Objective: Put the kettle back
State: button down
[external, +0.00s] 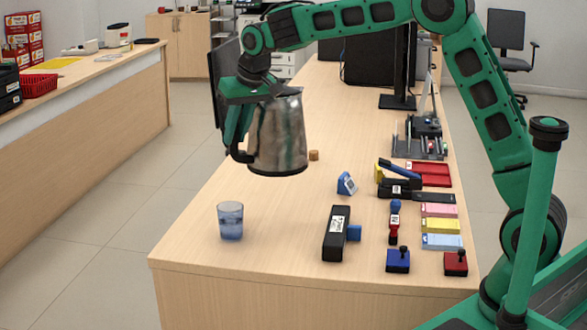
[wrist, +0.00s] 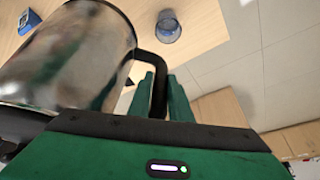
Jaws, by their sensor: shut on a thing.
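The kettle (external: 279,137) is a metal jug with a black handle and a dark base rim. My gripper (external: 240,137) is shut on its handle and holds it upright above the counter, clear of the surface. In the wrist view the kettle (wrist: 65,55) fills the upper left, and my green fingers (wrist: 170,100) close around the black handle. The counter (external: 195,225) is light wood. A kettle base or stand cannot be made out in either view.
A glass of water (external: 230,222) stands near the counter's front left. Stamps, including a blue one (external: 398,261), a stapler (external: 400,173), sticky notes (external: 440,226) and a black stamp-like block (external: 337,233) crowd the right. A monitor (external: 399,65) stands behind.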

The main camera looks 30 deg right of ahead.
jog(key=shift+w+d+r, duration=0.1)
jog(key=shift+w+d, duration=0.05)
jog(key=shift+d, duration=0.35)
jog(key=shift+w+d+r, duration=0.1)
jog(key=shift+d, duration=0.35)
jog(key=shift+d+f, duration=0.25)
jog(key=shift+d, duration=0.05)
notch_tip(320, 180, down, 4)
jog(key=shift+r, duration=0.25)
jog(key=shift+w+f, duration=0.1)
jog(key=shift+f, duration=0.55)
jog(key=w+d+f, duration=0.2)
jog(key=d, duration=0.1)
jog(key=w+d+f, duration=0.2)
jog(key=d, duration=0.1)
jog(key=w+d+f, duration=0.3)
jog(key=shift+f, duration=2.05)
jog(key=c, duration=1.6)
grip_release()
jog(key=shift+s, duration=0.1)
